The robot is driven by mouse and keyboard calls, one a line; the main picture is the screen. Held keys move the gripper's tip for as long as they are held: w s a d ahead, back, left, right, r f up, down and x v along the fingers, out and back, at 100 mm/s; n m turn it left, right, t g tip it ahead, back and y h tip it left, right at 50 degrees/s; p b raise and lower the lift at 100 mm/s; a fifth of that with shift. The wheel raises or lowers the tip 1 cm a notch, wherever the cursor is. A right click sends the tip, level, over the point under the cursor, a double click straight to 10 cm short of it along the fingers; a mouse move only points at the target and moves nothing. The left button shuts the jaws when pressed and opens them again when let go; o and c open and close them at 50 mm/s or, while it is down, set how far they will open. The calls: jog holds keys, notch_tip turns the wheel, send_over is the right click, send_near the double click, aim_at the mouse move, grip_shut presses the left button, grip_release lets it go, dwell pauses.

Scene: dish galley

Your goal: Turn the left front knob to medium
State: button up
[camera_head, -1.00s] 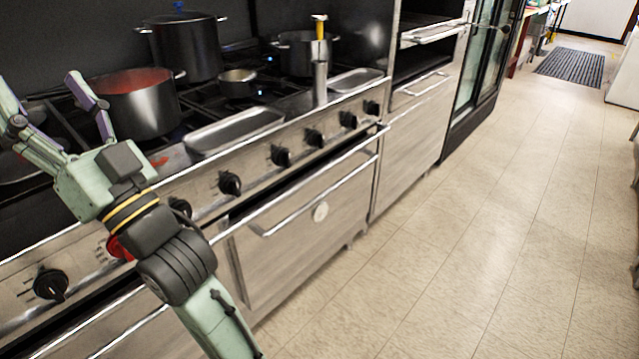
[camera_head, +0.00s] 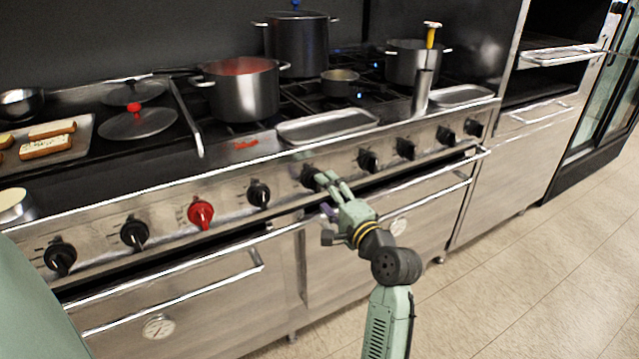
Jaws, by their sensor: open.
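A row of knobs runs along the stove's front panel (camera_head: 225,205). From the left there are two black knobs (camera_head: 60,256), a red knob (camera_head: 200,213), a black knob (camera_head: 258,193), and several more black ones to the right. No readable label tells which is the left front knob. My gripper (camera_head: 327,194) is open and empty, fingers pointing at the panel, right at a black knob (camera_head: 309,176) below the metal tray. The fingers partly cover that knob. I cannot tell whether they touch it.
A pot with red contents (camera_head: 240,98), a tall pot (camera_head: 297,45), and a tray (camera_head: 327,126) stand on the stove top. Oven handle bars (camera_head: 175,285) stick out below the knobs. A bread tray (camera_head: 75,150) is at left. The floor at right (camera_head: 530,290) is clear.

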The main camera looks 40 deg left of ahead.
aim_at(319, 186)
jog(key=shift+x, duration=2.2)
jog(key=shift+c, duration=0.3)
jog(key=c, duration=1.1)
jog(key=shift+c, duration=0.2)
